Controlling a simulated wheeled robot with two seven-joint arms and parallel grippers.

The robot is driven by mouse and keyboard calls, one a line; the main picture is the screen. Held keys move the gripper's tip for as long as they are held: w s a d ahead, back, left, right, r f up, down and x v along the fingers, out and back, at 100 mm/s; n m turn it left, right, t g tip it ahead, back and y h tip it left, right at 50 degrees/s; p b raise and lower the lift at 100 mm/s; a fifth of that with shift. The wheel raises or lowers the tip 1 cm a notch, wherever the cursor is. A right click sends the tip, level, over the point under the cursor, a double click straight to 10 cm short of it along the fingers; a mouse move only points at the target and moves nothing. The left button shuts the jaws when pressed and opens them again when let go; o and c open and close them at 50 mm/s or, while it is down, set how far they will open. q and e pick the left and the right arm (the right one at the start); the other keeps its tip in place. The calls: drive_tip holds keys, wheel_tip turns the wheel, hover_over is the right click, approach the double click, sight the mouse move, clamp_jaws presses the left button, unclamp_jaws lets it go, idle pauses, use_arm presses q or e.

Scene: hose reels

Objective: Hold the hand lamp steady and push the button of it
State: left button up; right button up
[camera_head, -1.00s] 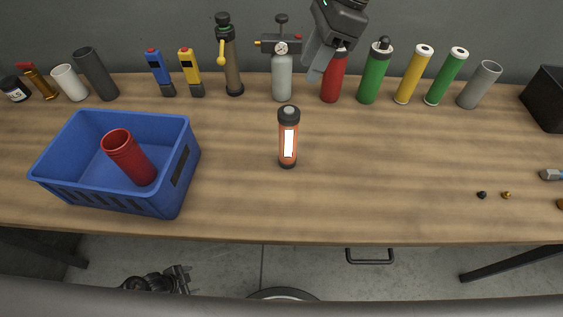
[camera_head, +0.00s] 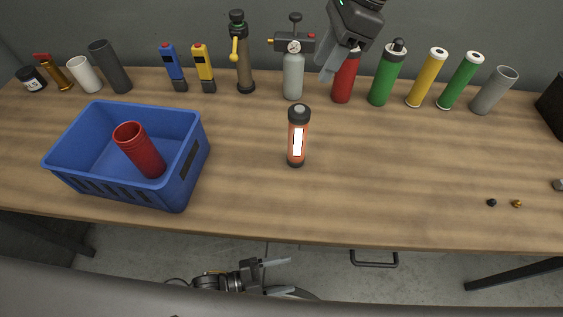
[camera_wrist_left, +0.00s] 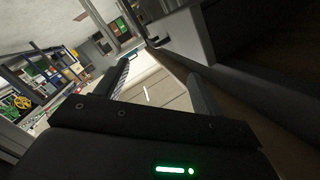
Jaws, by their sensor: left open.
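The hand lamp (camera_head: 298,138) is orange with a black cap, a black base and a bright white panel. It stands upright near the middle of the wooden table (camera_head: 400,180). My left gripper (camera_head: 278,275) is open and empty, low in the head view, in front of the table's front edge and well apart from the lamp. Its open fingers also show in the left wrist view (camera_wrist_left: 160,85), with nothing between them. My right gripper (camera_head: 328,68) hangs behind and to the right of the lamp, in front of the red cylinder. Whether its fingers are parted cannot be made out.
A blue crate (camera_head: 120,190) holding a red cup (camera_head: 140,150) stands at left. Bottles, tubes and a gas canister (camera_head: 293,75) line the back edge, including a red cylinder (camera_head: 343,85). Small knobs (camera_head: 504,203) lie at right. The table around the lamp is clear.

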use_arm(q)
drive_tip(key=d+r+n+t+h, duration=0.2)
drive_tip(key=r+t, duration=0.4)
drive_tip(key=r, duration=0.9)
drive_tip(key=d+r+n+t+h, duration=0.15)
drive_tip(key=r+t, duration=0.55)
drive_tip(key=r, duration=0.8)
drive_tip(key=w+r+n+t+y, duration=0.3)
drive_tip(key=w+n+t, duration=0.1)
drive_tip(key=n+y, duration=0.9)
drive_tip(key=y, duration=0.2)
approach(299, 127)
wheel_tip(299, 127, up, 4)
drive_tip(key=d, duration=0.2)
drive_tip(key=w+f+n+g+y, duration=0.1)
drive_tip(key=w, duration=0.3)
drive_tip(key=w+f+n+g+y, duration=0.1)
drive_tip(key=w+f+n+g, duration=0.1)
drive_tip(key=w, duration=0.2)
drive_tip(key=w+f+n+g+y, duration=0.1)
drive_tip(key=w, duration=0.4)
drive_tip(key=shift+d+f+n, duration=0.2)
drive_tip(key=shift+f+n, duration=0.05)
drive_tip(key=shift+f, duration=0.05)
